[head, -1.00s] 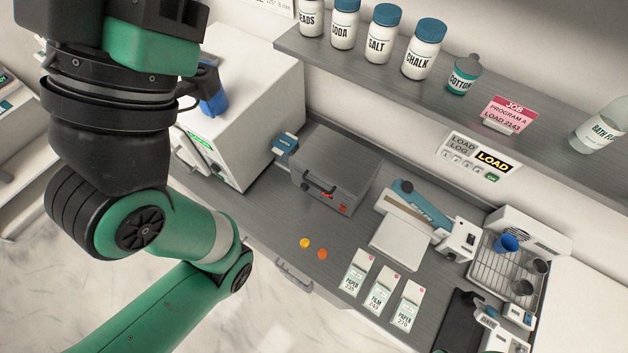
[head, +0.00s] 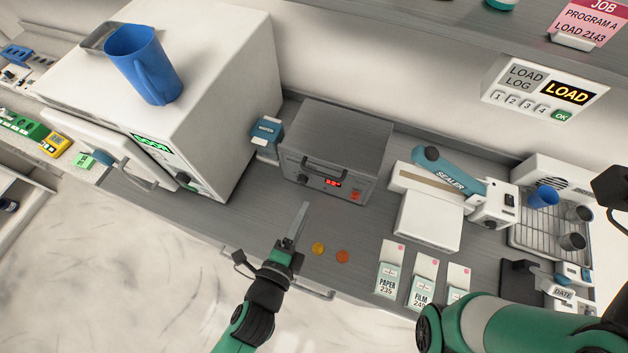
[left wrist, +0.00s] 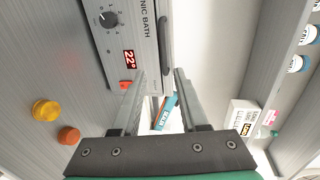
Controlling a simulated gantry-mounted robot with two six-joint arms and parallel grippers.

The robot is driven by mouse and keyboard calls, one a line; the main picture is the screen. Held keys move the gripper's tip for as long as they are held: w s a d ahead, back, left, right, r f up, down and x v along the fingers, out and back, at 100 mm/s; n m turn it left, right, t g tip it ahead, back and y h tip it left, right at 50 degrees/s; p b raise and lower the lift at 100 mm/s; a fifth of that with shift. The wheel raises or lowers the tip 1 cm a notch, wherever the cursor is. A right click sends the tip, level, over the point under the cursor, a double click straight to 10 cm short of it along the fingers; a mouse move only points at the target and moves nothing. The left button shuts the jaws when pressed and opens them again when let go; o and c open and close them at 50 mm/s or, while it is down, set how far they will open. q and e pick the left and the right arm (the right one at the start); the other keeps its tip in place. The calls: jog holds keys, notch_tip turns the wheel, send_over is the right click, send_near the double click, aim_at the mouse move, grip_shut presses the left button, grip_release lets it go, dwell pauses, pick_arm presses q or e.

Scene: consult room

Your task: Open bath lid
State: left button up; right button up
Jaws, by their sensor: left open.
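The bath (head: 335,150) is a grey box on the counter, with a knob, a red display and a dark bar handle (head: 325,167) along its upper front. Its lid (head: 345,128) looks closed. In the left wrist view the bath's front (left wrist: 128,30) stands ahead, with "NIC BATH" lettering, a display reading 22 and the handle (left wrist: 165,45). My left gripper (head: 300,212) is open and empty in front of the bath, apart from the handle. In the left wrist view its two fingers (left wrist: 158,85) point toward the bath. My right gripper's fingers are not seen.
A white oven-like cabinet (head: 205,80) with a blue jug (head: 145,62) on top stands left of the bath. A sealer (head: 455,180) stands to the right. A yellow disc (head: 318,249) and an orange disc (head: 342,256) lie near my left gripper. Labelled packets (head: 423,285) lie at the counter front.

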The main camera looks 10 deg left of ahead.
pick_arm(q)
jog(key=b+x, duration=0.1)
jog(key=x, duration=1.1)
jog(key=shift+r, duration=0.3)
grip_shut()
dwell(0.8)
